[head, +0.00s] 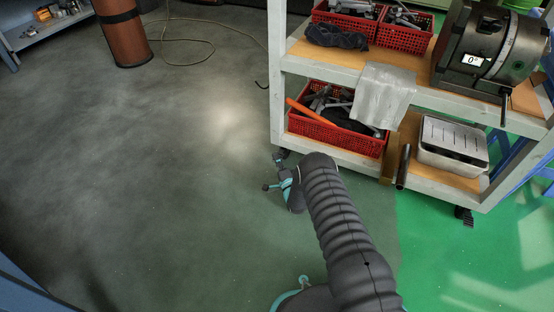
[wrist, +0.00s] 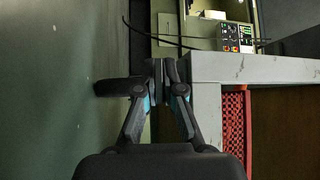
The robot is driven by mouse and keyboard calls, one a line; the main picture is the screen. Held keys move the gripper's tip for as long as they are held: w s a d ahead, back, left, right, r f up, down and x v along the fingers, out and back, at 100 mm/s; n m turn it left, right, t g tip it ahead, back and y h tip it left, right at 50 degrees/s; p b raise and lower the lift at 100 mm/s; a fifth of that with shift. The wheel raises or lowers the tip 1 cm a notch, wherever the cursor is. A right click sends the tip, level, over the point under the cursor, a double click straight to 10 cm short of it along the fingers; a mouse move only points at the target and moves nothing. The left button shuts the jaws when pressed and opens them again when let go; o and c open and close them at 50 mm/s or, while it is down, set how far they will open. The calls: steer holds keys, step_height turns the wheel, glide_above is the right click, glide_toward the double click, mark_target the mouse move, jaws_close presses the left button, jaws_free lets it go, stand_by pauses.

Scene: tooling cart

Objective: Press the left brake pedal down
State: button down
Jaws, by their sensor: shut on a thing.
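The tooling cart (head: 277,100) stands at the right of the head view. A small dark caster with its brake pedal (head: 278,161) shows under the cart's near left corner. In the wrist view, turned sideways, a dark caster or pedal part (wrist: 115,87) sticks out left of the fingers, beside the pale cart frame (wrist: 208,110). My gripper (wrist: 165,72) is low at this corner, its fingertips together and shut on a thin part that looks like the pedal. The fingers hide most of it, so I cannot tell how far down it is. In the head view my gripper (head: 272,184) is small.
Red baskets (head: 340,142) of tools, a grey cloth (head: 383,90) and a metal box (head: 452,150) are on the cart. Another caster (head: 464,215) is at its right. A brown cylinder (head: 127,40) stands far left. The floor left of the cart is mostly clear.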

steer(key=c, duration=1.3)
jaws_free()
